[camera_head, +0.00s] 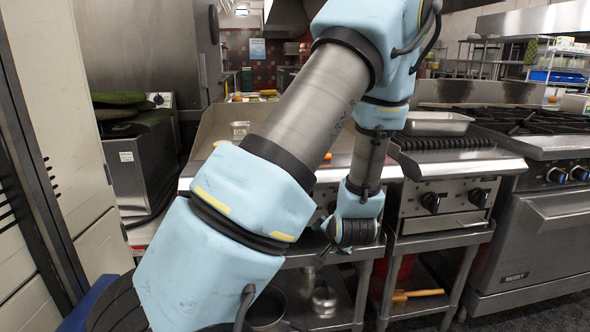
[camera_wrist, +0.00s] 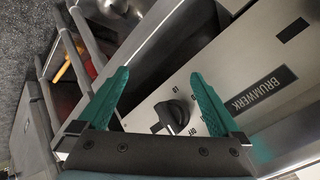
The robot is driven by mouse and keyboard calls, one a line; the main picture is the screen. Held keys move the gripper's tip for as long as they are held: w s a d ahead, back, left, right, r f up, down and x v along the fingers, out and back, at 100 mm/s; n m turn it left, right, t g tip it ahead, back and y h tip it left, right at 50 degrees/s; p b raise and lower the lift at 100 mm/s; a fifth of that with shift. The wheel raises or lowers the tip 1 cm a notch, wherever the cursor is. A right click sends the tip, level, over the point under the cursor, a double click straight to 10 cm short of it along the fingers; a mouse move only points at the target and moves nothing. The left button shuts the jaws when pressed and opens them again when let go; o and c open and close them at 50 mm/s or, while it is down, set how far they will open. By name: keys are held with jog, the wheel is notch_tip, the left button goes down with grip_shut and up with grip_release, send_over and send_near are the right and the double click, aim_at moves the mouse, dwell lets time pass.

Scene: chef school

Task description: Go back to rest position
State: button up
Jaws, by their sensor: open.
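My gripper (camera_wrist: 153,105) shows in the wrist view with its two green fingers spread apart and nothing between them. It faces the steel front panel (camera_wrist: 235,85) of a cooking appliance marked BRUMWERK. A black control knob (camera_wrist: 172,115) shows between and beyond the fingers; I cannot tell whether anything touches it. In the head view my blue and grey arm reaches across the middle and bends down in front of the counter appliances.
A charbroiler (camera_head: 445,160) with knobs and a range (camera_head: 535,215) with an oven door stand to the right. Lower shelves hold metal pots (camera_head: 323,300) and a wooden-handled item (camera_head: 415,294). A pale cabinet (camera_head: 55,110) stands close at left.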

jog(key=s+a+r+n+g+h, duration=0.1)
jog(key=s+a+r+n+g, duration=0.35)
jog(key=s+a, duration=0.3)
jog(key=s+a+r+n+g, duration=0.35)
jog(key=s+a+r, duration=0.25)
jog(key=a, duration=0.3)
notch_tip(320, 180, up, 13)
jog(key=p, duration=1.2)
jog(key=shift+s+a+f, duration=0.15)
jog(key=shift+s+f, duration=0.05)
jog(key=shift+s, duration=0.05)
